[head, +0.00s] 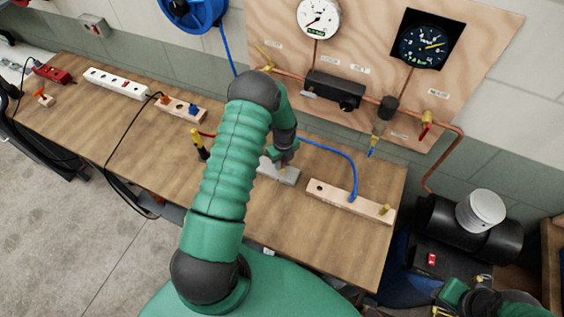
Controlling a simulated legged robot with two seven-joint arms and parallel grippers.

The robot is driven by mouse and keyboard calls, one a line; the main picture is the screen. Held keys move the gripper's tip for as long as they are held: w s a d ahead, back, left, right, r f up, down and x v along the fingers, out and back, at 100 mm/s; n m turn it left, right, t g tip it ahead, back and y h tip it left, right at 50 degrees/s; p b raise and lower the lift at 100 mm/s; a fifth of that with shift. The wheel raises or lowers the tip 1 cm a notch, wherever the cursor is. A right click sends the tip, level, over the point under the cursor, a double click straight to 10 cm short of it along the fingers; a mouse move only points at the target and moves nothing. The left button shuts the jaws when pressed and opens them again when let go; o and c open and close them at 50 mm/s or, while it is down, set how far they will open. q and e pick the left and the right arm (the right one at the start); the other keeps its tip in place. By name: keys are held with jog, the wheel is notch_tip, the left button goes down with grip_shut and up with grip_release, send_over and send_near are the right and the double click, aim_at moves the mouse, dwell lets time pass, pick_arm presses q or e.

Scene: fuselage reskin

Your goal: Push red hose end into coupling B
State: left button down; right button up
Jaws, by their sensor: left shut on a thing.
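A short piece of red hose (208,134) shows at the left of my left arm and runs behind it. My left gripper (284,161) points down over a grey metal block (281,174) on the bench. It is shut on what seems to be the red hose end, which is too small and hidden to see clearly. I cannot tell which fitting is coupling B, or whether the hose end touches one. Part of my right arm (485,300) shows at the bottom right; its jaws cannot be made out.
The wooden bench (340,240) is clear in front of the block. A wooden strip (334,196) with a blue hose (350,165) stands at the right. A yellow-handled tool (198,143) is left of my arm. A gauge panel (455,75) rises behind.

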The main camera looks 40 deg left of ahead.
pick_arm(q)
jog(key=shift+d+f, duration=0.1)
jog(key=shift+f, duration=0.05)
jog(key=c, duration=1.1)
grip_release()
notch_tip(320, 180, up, 5)
jog(key=p, duration=0.3)
jog(key=shift+p, duration=0.4)
jog(key=shift+d, duration=0.1)
